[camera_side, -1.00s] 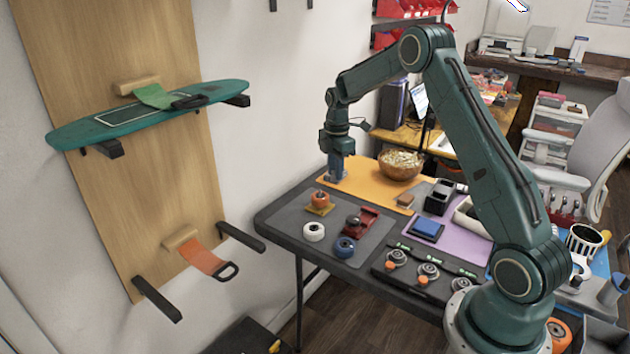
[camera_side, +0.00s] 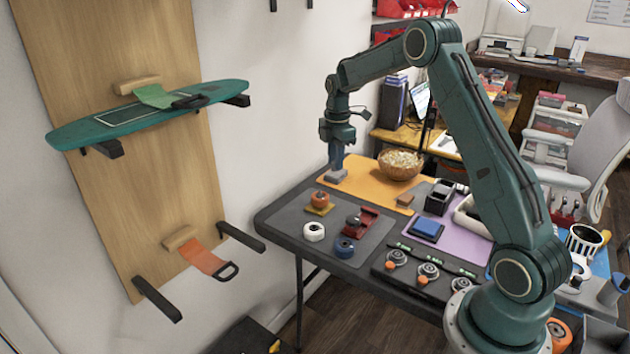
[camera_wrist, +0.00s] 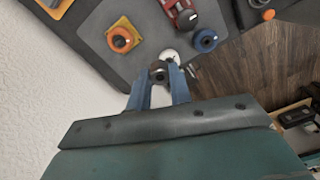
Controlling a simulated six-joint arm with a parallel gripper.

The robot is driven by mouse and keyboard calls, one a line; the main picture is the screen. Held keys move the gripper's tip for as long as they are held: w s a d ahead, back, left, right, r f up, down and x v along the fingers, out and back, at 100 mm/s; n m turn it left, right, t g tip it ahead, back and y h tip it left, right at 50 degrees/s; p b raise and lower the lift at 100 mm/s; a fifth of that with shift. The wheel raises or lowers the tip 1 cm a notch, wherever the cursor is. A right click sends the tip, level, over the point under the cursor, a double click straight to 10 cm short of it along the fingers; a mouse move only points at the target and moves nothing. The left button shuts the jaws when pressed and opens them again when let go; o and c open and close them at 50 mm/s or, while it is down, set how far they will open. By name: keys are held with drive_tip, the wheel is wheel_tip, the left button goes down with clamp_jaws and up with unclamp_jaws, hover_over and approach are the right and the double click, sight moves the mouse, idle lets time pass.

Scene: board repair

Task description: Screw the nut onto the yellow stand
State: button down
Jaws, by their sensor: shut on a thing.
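The yellow stand (camera_side: 311,210) is a small square base on the dark grey mat, with an orange wheel (camera_side: 320,198) on it. The stand (camera_wrist: 113,23) and orange wheel (camera_wrist: 121,40) show at the upper left of the wrist view; a dark centre shows in the wheel. My gripper (camera_wrist: 160,78) is shut on a small dark nut (camera_wrist: 159,69) between its blue fingertips. The nut is too small to see there.
A white wheel (camera_side: 314,232), a blue wheel (camera_side: 345,247) and a red holder (camera_side: 367,217) share the dark grey mat (camera_side: 285,223). A wooden bowl (camera_side: 400,168) stands on the orange mat (camera_side: 370,185). A dark tray (camera_side: 400,282) with orange-topped parts is at the front.

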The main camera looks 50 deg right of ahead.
drive_tip(key=w, duration=0.1)
hover_over(320, 191)
wheel_tip(320, 191, down, 7)
drive_tip(key=shift+d+f, duration=0.1)
drive_tip(key=shift+d, duration=0.05)
drive_tip(key=shift+f, duration=0.15)
idle(0.5)
drive_tip(key=shift+f, duration=1.8)
drive_tip(key=shift+f, duration=1.45)
idle(3.1)
